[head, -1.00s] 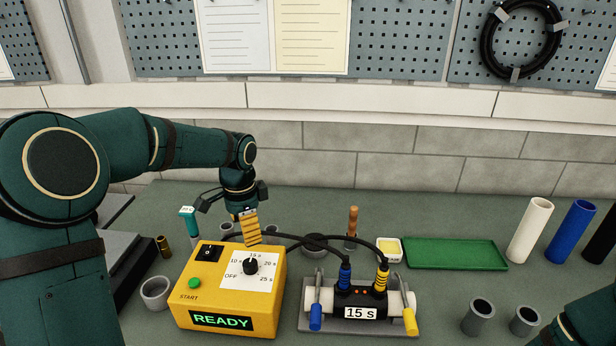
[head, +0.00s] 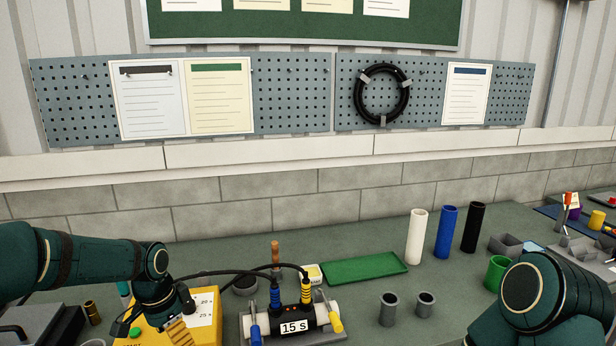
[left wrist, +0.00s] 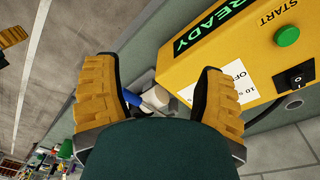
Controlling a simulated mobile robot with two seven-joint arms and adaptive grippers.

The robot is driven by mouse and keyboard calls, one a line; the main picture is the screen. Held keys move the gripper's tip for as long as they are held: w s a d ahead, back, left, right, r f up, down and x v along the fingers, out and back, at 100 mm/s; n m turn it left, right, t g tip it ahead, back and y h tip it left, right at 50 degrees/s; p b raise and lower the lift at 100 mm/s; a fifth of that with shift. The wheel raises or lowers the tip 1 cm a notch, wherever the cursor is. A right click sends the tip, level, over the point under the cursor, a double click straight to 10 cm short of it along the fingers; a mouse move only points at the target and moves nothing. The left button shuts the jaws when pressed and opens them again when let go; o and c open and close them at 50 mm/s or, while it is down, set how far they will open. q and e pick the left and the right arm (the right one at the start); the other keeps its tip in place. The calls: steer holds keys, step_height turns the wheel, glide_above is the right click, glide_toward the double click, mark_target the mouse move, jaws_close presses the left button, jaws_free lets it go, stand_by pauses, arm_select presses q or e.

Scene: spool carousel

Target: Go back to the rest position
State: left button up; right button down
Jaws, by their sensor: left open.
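My left gripper (head: 180,331) is in front of the yellow control box (head: 207,328) in the head view and covers part of its panel. In the left wrist view, its two ribbed yellow fingers (left wrist: 157,95) are wide apart with nothing held between them. The box also shows there (left wrist: 240,50), with its READY display, green START button (left wrist: 288,36) and black switch. My right arm shows at the lower right of the head view; its gripper is out of frame.
A clamp unit (head: 294,328) reading 15 s holds a white pipe, with cables to the box. A green tray (head: 365,268), grey sockets (head: 389,309) and white, blue and black tubes (head: 446,232) stand to the right. A wooden-handled tool (head: 275,254) stands behind the clamp.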

arm_select(q)
steer(key=d+f+n+h, duration=0.1)
steer(key=d+f, duration=0.5)
steer(key=f, duration=0.2)
steer(key=s+d+f+n+t+h, duration=0.2)
steer(key=s+d+f+n, duration=0.6)
steer(key=s+d+f, duration=0.5)
step_height(320, 180, down, 10)
steer(key=s+a+b, duration=0.1)
steer(key=s+b, duration=0.1)
steer(key=b, duration=0.4)
steer(key=shift+s+r+n, duration=0.15)
steer(key=shift+r+n, duration=0.1)
steer(key=shift+n, duration=0.05)
arm_select(e)
step_height(320, 180, down, 7)
steer(key=shift+w+a+f, duration=0.15)
steer(key=shift+w+a, duration=0.05)
steer(key=shift+w, duration=0.2)
arm_select(q)
steer(key=shift+a, duration=0.1)
